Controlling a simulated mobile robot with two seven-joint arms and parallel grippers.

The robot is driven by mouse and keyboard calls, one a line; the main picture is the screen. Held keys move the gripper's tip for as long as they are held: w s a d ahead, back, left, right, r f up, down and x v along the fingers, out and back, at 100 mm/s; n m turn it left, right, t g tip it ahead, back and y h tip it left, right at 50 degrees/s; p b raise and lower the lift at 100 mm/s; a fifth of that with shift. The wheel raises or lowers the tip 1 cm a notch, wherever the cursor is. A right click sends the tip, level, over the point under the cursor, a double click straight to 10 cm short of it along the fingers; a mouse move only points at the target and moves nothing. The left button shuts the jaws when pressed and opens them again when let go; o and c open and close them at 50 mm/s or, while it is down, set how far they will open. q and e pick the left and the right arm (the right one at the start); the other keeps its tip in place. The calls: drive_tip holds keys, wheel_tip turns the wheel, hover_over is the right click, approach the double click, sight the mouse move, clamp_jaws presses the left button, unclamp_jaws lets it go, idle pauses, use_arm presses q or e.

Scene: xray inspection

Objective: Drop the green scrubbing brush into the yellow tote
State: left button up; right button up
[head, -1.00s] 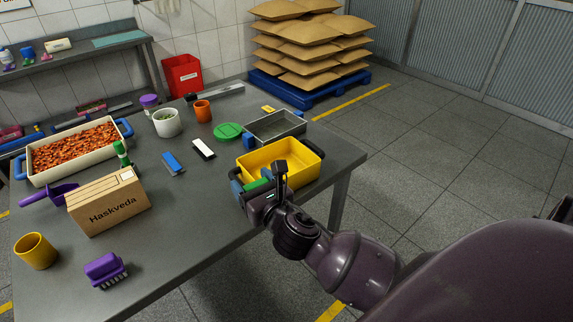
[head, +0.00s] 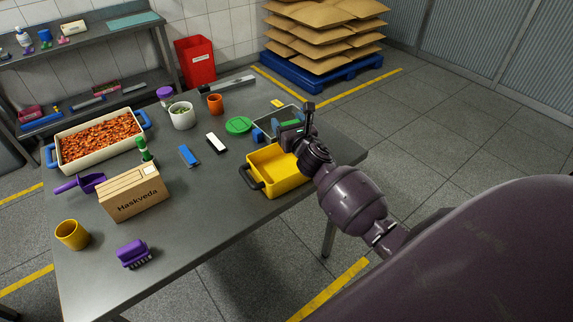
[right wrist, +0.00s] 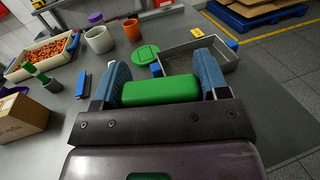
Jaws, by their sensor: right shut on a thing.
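The green scrubbing brush (right wrist: 160,91) is held between the blue finger pads of my right gripper (right wrist: 161,82) in the right wrist view. In the head view my right gripper (head: 288,128) is in the air beyond the back edge of the yellow tote (head: 282,181), in front of the grey metal tray. The brush is mostly hidden by the gripper there. The yellow tote stands on the table near its right edge, with a dark handle on its left, and looks empty. It does not show in the right wrist view. My left gripper is not in view.
The grey metal tray (right wrist: 188,59) with blue handles lies behind the tote. A green lid (head: 238,125), orange cup (head: 215,104) and white pot (head: 181,116) stand left of it. A Haskveda box (head: 135,192) and purple brush (head: 133,253) are further left. The front middle table is clear.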

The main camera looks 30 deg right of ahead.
drive_tip(key=shift+f+b, duration=1.4)
drive_tip(key=shift+f, duration=0.75)
drive_tip(key=o, duration=1)
drive_tip(key=s+a, duration=0.2)
drive_tip(key=s, duration=0.8)
drive_tip(key=shift+s, duration=0.3)
drive_tip(key=shift+m, duration=0.3)
